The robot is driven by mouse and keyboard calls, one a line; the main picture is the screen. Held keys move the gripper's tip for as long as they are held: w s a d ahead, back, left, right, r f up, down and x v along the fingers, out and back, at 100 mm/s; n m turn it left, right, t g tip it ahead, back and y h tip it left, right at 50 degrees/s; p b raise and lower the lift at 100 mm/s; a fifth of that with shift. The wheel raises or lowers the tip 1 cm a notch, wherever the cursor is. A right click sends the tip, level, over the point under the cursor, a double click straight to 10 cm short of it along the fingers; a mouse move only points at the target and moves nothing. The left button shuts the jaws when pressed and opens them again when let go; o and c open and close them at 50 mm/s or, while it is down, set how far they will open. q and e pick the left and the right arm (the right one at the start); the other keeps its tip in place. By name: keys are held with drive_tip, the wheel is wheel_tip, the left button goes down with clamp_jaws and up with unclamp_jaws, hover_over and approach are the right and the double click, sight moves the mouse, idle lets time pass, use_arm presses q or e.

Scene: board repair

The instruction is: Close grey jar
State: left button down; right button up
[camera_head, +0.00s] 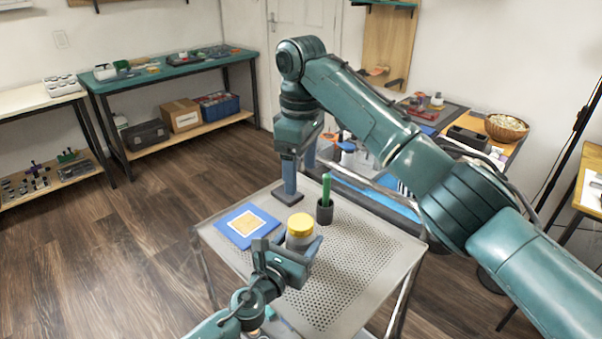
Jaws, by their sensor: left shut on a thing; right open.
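The grey jar (299,241) stands on the perforated metal cart top, with a yellow lid (300,224) on its mouth. Whether the lid is fully seated cannot be told. My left gripper (290,246) is shut on the jar's body from the near side, and its fingers hide the lower part of the jar. My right gripper (300,172) is open and empty, pointing down over the far left part of the cart, behind the jar and apart from it.
A dark cup (325,212) with a green tool stands right of the jar. A blue square pad with an orange-and-white centre (241,225) lies to the left. The cart top (345,275) is clear at the front right. Side tables hold other items.

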use_arm(q)
drive_tip(key=shift+c, duration=2.1)
unclamp_jaws()
drive_tip(key=v, duration=1.3)
drive_tip(key=shift+s, duration=0.1)
drive_tip(key=shift+s, duration=0.1)
